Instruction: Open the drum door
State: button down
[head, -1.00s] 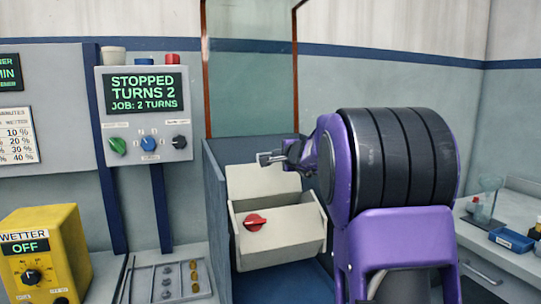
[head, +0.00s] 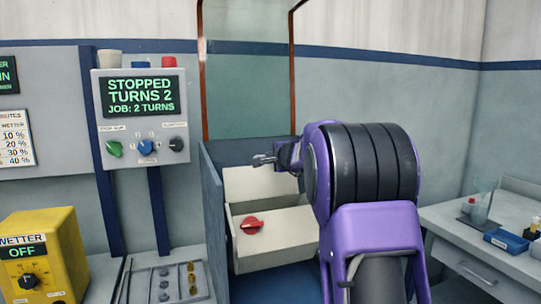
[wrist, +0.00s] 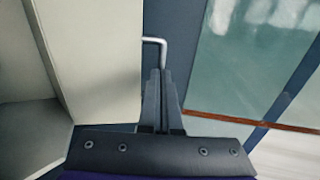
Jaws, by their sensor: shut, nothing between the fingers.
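The drum (head: 285,247) is a cream box inside a blue-walled tank. A red knob (head: 251,225) sits on its front, and a cream panel (head: 259,183) rises behind it. I cannot tell from here which panel is the door. My gripper (head: 264,160) is above the upper panel, near its top edge, shut and empty. In the wrist view the closed fingers (wrist: 158,80) point at a bent grey rod (wrist: 160,40) just past their tips. A cream panel (wrist: 95,55) lies to the left of the fingers.
A clear screen in a red-brown frame (head: 294,80) stands behind the tank. The control box (head: 140,118) reads STOPPED, TURNS 2. A yellow wetter box (head: 45,262) and a tray of small parts (head: 170,283) are at the left. A bench (head: 490,262) is at the right.

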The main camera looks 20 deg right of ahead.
jog(key=shift+w+r+p, duration=0.3)
jog(key=shift+p, duration=0.6)
jog(key=shift+w+f+g+p, duration=0.15)
jog(key=shift+w+g+p, duration=0.3)
jog(key=shift+p, duration=0.3)
jog(key=shift+w+f+p, duration=0.35)
jog(key=shift+w+p, duration=0.1)
jog(key=shift+p, duration=0.2)
jog(key=w+f+b, duration=0.1)
jog(key=w+f, duration=0.2)
jog(key=w, duration=0.2)
jog(key=shift+w+f, duration=0.25)
jog(key=shift+f, duration=0.1)
